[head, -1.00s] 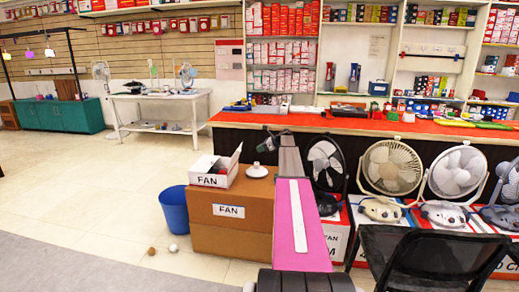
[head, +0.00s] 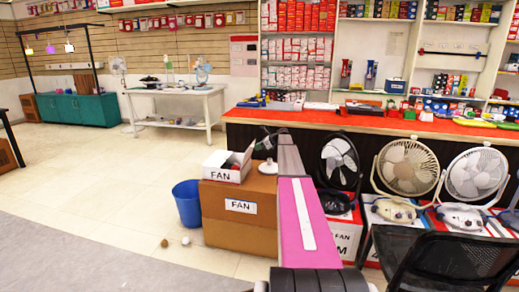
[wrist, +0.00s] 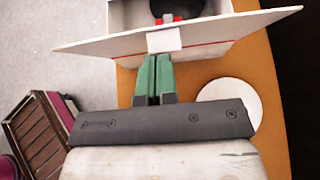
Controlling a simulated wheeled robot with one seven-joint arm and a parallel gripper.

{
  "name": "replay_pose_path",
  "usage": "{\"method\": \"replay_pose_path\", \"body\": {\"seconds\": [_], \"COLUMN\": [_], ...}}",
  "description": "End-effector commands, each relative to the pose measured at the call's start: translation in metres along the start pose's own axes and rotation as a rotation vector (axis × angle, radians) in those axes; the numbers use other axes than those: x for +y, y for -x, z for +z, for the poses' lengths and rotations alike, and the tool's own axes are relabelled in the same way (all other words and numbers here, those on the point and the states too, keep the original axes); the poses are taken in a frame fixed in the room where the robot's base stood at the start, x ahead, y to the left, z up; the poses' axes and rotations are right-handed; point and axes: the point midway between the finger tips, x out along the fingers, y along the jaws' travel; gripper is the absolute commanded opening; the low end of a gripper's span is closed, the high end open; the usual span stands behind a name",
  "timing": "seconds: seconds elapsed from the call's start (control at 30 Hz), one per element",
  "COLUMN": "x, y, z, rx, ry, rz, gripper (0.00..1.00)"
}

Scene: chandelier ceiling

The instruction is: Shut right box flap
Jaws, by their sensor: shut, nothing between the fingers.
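A small white box labelled FAN (head: 224,168) sits open on a large brown carton in the head view. Its right flap (head: 249,155) stands up, next to my gripper (head: 262,148). In the wrist view the flap (wrist: 100,44) shows as a long white strip crossing in front of the box opening. The green fingers of my gripper (wrist: 156,58) are shut together and empty, with their tips right at the flap; whether they touch it I cannot tell. A dark object with a red part (wrist: 172,16) shows inside the box.
The brown carton (head: 238,230) carries the box and a white round disc (head: 267,167), also seen in the wrist view (wrist: 228,100). A blue bin (head: 187,203) stands left of it. Fans and a black chair (head: 460,260) crowd the right.

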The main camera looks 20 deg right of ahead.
Motion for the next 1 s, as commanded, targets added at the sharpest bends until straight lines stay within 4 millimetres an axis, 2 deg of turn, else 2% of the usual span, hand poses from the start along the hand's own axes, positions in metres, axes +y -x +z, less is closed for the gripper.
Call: {"method": "replay_pose_path", "body": {"seconds": [0.67,1.0], "x": [0.0,-0.001], "y": [-0.005,-0.021], "z": [0.012,0.034], "rx": [0.091,0.273], "ry": [0.0,0.003], "rz": [0.0,0.0], "gripper": [0.0,0.0]}}
